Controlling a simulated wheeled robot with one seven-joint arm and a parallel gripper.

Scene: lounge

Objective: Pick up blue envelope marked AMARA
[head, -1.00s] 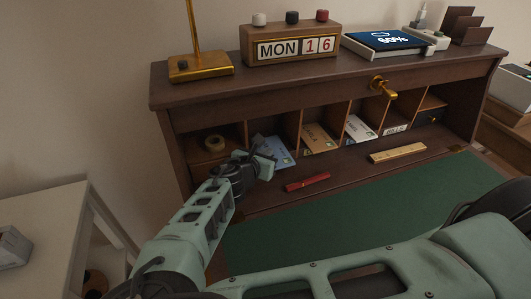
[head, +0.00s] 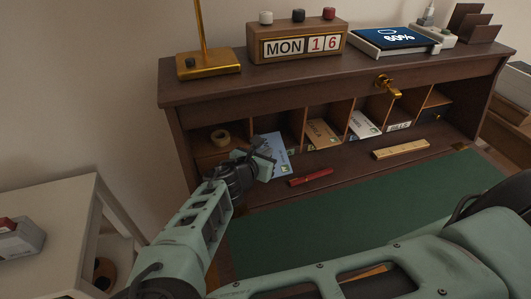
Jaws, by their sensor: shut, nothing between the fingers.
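A light blue envelope (head: 279,160) is in a left-hand cubby of the desk, sticking out at the front and tilted. It has a small green patch at its lower right, and any name on it is too small to read. My gripper (head: 264,163) is at the left side of this envelope, overlapping its edge in the picture. Its fingers are shut with nothing held. Whether the fingers touch the envelope cannot be told, and the gripper hides part of its left side.
Cubbies to the right hold a tan envelope (head: 322,134) and white envelopes (head: 363,125). A red pen-like object (head: 311,178) and a wooden ruler-like bar (head: 401,149) lie in front. The green desk mat (head: 350,215) is clear.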

